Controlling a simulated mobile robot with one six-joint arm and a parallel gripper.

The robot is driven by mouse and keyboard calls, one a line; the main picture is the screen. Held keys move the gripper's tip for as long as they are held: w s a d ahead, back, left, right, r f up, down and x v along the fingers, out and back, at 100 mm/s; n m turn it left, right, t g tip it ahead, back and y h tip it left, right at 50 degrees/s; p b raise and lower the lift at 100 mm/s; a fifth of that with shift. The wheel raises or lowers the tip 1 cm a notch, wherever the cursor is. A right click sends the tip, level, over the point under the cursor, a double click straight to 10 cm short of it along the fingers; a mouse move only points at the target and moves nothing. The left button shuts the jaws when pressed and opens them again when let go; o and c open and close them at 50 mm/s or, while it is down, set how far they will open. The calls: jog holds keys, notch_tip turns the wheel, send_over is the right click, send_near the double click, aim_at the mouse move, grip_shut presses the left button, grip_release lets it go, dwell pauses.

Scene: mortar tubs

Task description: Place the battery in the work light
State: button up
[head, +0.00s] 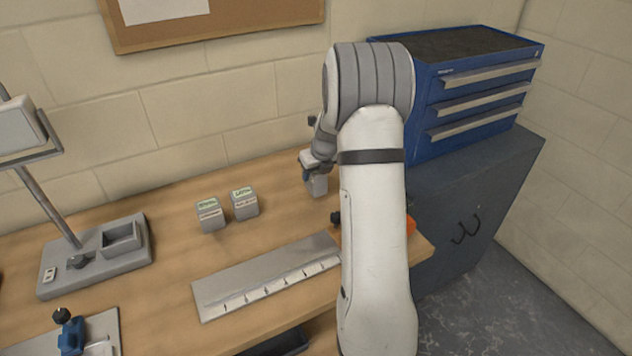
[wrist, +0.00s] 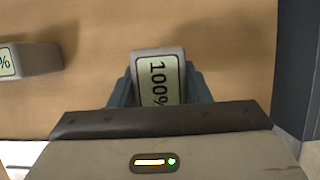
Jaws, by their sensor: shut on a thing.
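My gripper (head: 312,174) is at the right part of the bench, shut on a grey battery (head: 318,186). In the wrist view the held battery (wrist: 158,76) shows a green label reading "100%" between the fingers. I cannot tell whether it touches the bench. Two more grey batteries with green labels, a left one (head: 210,215) and a right one (head: 245,203), stand on the bench left of my gripper. The work light (head: 95,255) is at the far left, with a grey base, an open rectangular socket (head: 121,237), a pole and a lamp head (head: 18,126).
A grey plate with marks (head: 265,278) lies at the bench's front. A blue clamp-like tool (head: 70,336) is at the lower left. A blue drawer cabinet (head: 475,95) stands on a dark cupboard at right. The bench between the batteries and light base is clear.

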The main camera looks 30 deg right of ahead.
jog(key=shift+f, duration=1.9)
jog(key=shift+f, duration=0.1)
jog(key=o, duration=1.3)
